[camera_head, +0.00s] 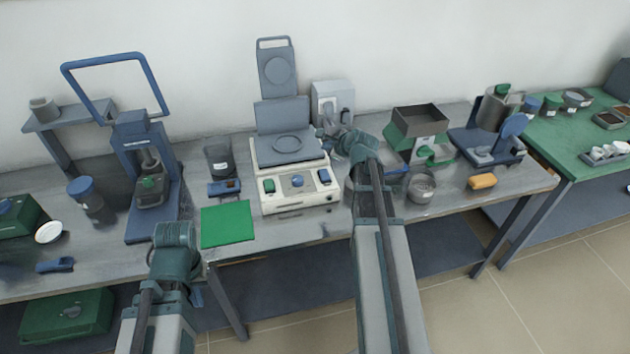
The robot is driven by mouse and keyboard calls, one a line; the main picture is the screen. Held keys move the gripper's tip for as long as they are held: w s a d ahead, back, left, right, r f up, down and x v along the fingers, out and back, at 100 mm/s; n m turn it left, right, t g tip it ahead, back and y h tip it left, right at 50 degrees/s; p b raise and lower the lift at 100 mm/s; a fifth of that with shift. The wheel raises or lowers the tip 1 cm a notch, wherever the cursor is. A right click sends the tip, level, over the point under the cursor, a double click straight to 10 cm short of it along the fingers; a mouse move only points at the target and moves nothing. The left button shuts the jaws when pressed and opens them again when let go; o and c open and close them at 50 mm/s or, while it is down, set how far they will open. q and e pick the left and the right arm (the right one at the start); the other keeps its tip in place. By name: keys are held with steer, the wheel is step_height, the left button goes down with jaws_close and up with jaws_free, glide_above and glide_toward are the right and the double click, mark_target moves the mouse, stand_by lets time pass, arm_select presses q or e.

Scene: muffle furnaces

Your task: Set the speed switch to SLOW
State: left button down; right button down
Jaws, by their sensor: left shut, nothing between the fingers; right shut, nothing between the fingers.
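A white machine (299,200) with a grey top plate stands mid-bench. Its front panel carries a green control (268,187), a blue knob (297,181) and a dark blue control (324,176). A pale grey box (333,92) with a light front stands behind it to the right. I cannot read any labels, so which control is the speed switch is unclear. My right gripper (328,130) is shut and empty, close in front of the grey box; contact cannot be told. My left gripper (174,236) is shut at the bench's front edge; its fingertips are largely hidden.
A blue press (138,150) stands at the left. A green mat (228,224) lies left of the white machine. A hopper device (415,125), a metal cup (421,188) and an orange block (482,181) are to the right of my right arm.

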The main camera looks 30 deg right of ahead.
mark_target(326, 174)
steer(key=shift+d, duration=0.25)
steer(key=shift+f, duration=0.1)
steer(key=f+b, duration=0.5)
steer(key=b, duration=0.1)
steer(key=w+f+b, duration=0.1)
steer(key=f+b, duration=0.1)
steer(key=f, duration=0.1)
steer(key=shift+w+d+f+b, duration=0.1)
steer(key=shift+f+b, duration=0.2)
steer(key=shift+b, duration=0.1)
stand_by(1.8)
steer(key=shift+f+b, duration=0.4)
steer(key=shift+w+f+b, duration=0.1)
steer(key=shift+f+b, duration=0.2)
steer(key=shift+b, duration=0.05)
stand_by(0.5)
steer(key=shift+r+p, duration=0.8)
